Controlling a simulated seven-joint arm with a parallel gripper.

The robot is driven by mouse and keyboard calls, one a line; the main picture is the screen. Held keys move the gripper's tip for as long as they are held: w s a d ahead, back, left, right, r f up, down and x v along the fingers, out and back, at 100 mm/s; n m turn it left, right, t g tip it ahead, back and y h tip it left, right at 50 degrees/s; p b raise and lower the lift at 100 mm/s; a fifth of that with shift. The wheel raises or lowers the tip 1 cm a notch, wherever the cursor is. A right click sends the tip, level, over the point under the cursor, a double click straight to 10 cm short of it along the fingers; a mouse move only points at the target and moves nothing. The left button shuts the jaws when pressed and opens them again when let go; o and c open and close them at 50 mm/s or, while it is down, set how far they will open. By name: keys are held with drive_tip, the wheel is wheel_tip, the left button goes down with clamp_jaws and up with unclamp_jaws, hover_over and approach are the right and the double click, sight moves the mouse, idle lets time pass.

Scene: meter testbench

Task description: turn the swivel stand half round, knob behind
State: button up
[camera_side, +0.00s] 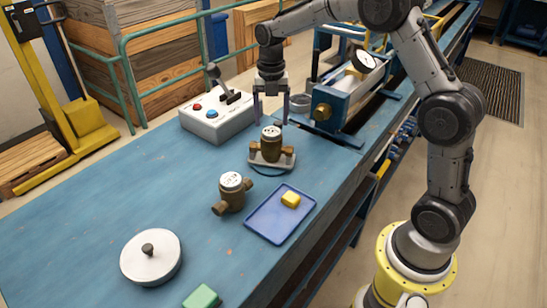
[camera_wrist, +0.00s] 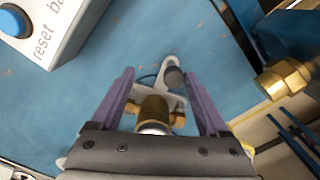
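The swivel stand (camera_side: 263,163) is a pale grey plate on the blue bench, bearing a brass meter (camera_side: 271,144). I cannot clearly single out the knob in the side view. My gripper (camera_side: 271,119) points down just above the meter, fingers apart. In the wrist view my gripper's (camera_wrist: 163,73) purple fingers lie on either side of the meter and plate, with nothing clasped between them. The near part of the stand is hidden by the gripper body.
A white control box (camera_side: 218,122) with buttons and a lever stands behind left. A blue test rig (camera_side: 345,105) with a brass fitting stands behind right. A second meter (camera_side: 232,191), blue tray (camera_side: 268,226), white disc (camera_side: 136,262) and green block (camera_side: 201,297) lie nearer. The left bench is clear.

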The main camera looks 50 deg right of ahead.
drive_tip(key=shift+w+a, duration=0.45)
drive_tip(key=shift+a, duration=0.05)
drive_tip(key=shift+w+a, duration=0.45)
drive_tip(key=shift+a, duration=0.15)
drive_tip(key=shift+w+a, duration=0.35)
drive_tip(key=shift+a, duration=0.1)
drive_tip(key=o, duration=0.4)
drive_tip(key=shift+c, duration=0.2)
